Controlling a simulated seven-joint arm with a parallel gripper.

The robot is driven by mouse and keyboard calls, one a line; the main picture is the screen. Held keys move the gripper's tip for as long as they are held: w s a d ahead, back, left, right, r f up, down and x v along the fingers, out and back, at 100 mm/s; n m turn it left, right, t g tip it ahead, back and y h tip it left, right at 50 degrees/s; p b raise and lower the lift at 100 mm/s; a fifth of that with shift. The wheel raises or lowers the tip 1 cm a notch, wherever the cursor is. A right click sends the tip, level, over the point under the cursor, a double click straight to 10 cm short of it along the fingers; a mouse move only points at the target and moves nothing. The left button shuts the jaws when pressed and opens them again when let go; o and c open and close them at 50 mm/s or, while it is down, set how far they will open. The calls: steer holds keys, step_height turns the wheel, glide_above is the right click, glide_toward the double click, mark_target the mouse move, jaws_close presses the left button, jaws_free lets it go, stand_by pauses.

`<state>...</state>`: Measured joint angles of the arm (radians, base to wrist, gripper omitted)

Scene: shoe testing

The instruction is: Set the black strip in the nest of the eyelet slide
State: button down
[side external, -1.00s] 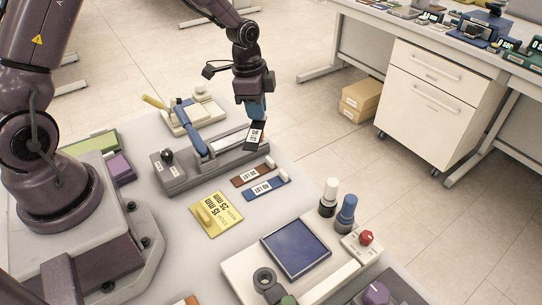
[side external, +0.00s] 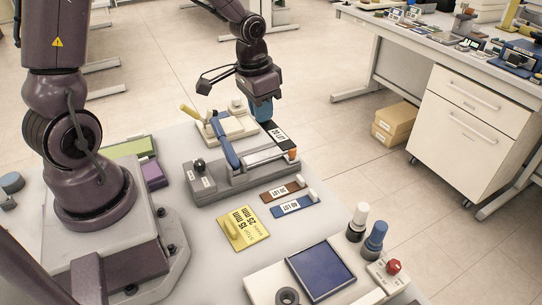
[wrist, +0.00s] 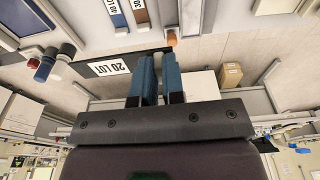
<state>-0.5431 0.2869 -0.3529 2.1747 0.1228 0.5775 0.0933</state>
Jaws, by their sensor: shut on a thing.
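The black strip with a white "20 LOT" label (side external: 279,140) is held at its far end by the blue fingers of my gripper (side external: 262,120). In the wrist view the fingers (wrist: 146,60) are shut on the strip (wrist: 80,75), which extends to the left. The eyelet slide (side external: 215,190) is a long grey block with a blue lever and a pale channel. The strip is over or just behind its right end, near an orange part (side external: 293,154). I cannot tell whether they touch. The nest itself is not clearly visible.
A brown strip (side external: 280,191) and a blue strip (side external: 292,207) lie in front of the slide. A yellow plate (side external: 243,228) is nearer. A cream fixture (side external: 232,127) stands behind. White and blue posts (side external: 375,237) stand at the right, beside a blue-screened unit (side external: 320,270).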

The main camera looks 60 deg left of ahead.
steer(key=s+a+m, duration=0.2)
steer(key=m, duration=0.2)
steer(key=m+g+h, duration=0.2)
steer(key=m, duration=1.2)
glide_above(269, 154)
step_height(269, 154, down, 5)
steer(key=w+f, duration=0.2)
steer(key=f, duration=0.1)
steer(key=w+a+f, duration=0.1)
steer(key=f, duration=0.1)
steer(key=shift+w+f, duration=0.1)
steer(key=shift+w, duration=0.2)
steer(key=shift+w+f, duration=0.2)
steer(key=shift+f, duration=1.6)
steer(key=shift+f, duration=0.15)
steer(key=c, duration=1.2)
jaws_free()
